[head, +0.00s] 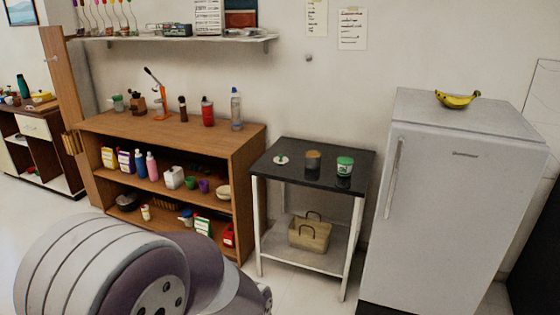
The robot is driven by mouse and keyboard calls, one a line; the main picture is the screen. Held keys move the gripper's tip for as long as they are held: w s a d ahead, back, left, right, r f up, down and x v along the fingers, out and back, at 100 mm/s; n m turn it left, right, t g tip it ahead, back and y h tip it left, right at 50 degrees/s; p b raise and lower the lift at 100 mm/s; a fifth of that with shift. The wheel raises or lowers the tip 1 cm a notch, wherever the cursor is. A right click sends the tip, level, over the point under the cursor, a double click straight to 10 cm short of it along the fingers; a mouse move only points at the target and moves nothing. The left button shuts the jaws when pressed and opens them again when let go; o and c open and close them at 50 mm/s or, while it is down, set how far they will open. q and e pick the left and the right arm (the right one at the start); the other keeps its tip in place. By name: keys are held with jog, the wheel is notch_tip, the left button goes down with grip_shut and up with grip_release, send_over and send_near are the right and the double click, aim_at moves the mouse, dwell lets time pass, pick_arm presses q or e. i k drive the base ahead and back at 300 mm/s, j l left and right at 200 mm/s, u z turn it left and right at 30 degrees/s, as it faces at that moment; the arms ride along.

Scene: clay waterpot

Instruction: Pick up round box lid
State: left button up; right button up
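A small dark-topped table (330,149) with white legs stands between the shelf unit and the fridge. A small white round disc with a darker centre (282,160) lies flat near its left side; it may be the round box lid. I cannot tell for certain which piece is the round box lid. One of my arm links fills the lower left, but neither gripper shows.
A wooden shelf unit (245,163) with bottles and boxes stands to the left. A white fridge (440,215) with bananas (457,99) on top stands to the right. A basket (310,233) sits on the table's lower shelf. A wall shelf (180,38) hangs above.

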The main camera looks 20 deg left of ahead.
aim_at(281, 159)
jog(key=i+j+z, duration=0.15)
jog(key=i+j, duration=0.25)
jog(key=i+j+z, duration=0.15)
jog(key=i+j, duration=0.2)
jog(key=j, duration=0.25)
jog(key=i+j+z, duration=0.15)
jog(key=i+j, duration=0.2)
jog(key=j, duration=0.25)
jog(key=i+j+z, duration=0.1)
jog(key=i+j, duration=0.2)
jog(key=j, duration=0.3)
jog(key=i+j+z, duration=0.15)
jog(key=i+j, duration=0.15)
jog(key=j, duration=0.35)
jog(key=i+j+z, duration=0.15)
jog(key=j, duration=0.5)
jog(key=i+j+z, duration=0.15)
jog(key=i+j, duration=0.15)
jog(key=j, duration=0.4)
jog(key=i+j+z, duration=0.15)
jog(key=j, duration=0.55)
